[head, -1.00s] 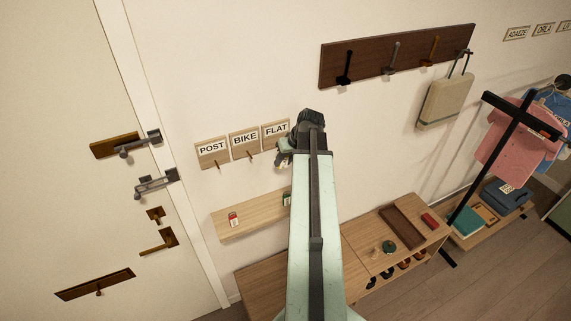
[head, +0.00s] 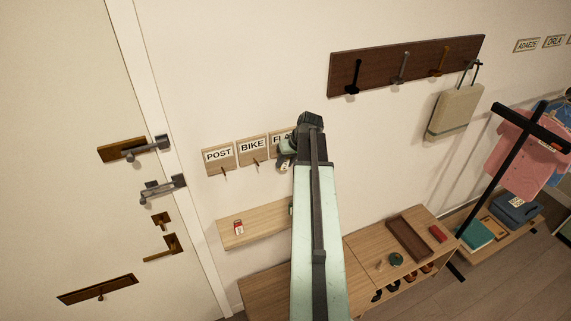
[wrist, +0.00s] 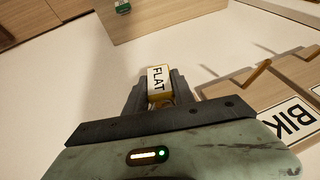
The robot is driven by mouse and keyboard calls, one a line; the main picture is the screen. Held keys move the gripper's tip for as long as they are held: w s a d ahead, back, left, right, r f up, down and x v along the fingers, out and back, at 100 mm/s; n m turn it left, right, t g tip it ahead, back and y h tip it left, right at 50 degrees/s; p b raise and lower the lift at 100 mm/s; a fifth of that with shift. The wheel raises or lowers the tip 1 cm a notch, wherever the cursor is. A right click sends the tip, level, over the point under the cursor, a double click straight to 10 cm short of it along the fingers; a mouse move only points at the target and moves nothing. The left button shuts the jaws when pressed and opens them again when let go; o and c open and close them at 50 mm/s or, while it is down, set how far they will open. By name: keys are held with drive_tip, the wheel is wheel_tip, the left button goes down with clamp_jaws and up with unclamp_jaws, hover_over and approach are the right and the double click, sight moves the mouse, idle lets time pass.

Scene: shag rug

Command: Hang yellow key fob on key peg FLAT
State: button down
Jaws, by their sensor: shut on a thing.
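The yellow key fob (wrist: 158,82), with a white FLAT label, is held between the fingers of my gripper (wrist: 157,92) in the wrist view. In the head view my gripper (head: 285,160) is in front of the FLAT plate (head: 275,138) and hides its right part and its peg. In the wrist view a wooden peg (wrist: 250,75) sticks out from the plate to the right of the fob. It appears to be the FLAT peg, beside the BIKE plate (wrist: 290,122). The fob is apart from this peg.
The POST plate (head: 219,156) and BIKE plate (head: 252,147) stand left of FLAT, their pegs bare. A wooden shelf (head: 255,222) below carries a red fob (head: 239,228); a green fob (wrist: 122,6) also shows. A dark hook rail (head: 370,70) is at upper right.

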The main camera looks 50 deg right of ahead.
idle(0.4)
drive_tip(key=c, duration=1)
unclamp_jaws()
drive_tip(key=shift+o, duration=0.2)
drive_tip(key=shift+r, duration=0.1)
drive_tip(key=p+v, duration=0.1)
drive_tip(key=v, duration=0.1)
drive_tip(key=p+v, duration=0.2)
drive_tip(key=shift+s+f, duration=0.2)
drive_tip(key=shift+s, duration=0.1)
drive_tip(key=s, duration=1.1)
drive_tip(key=shift+d+f, duration=0.35)
drive_tip(key=shift+d, duration=0.15)
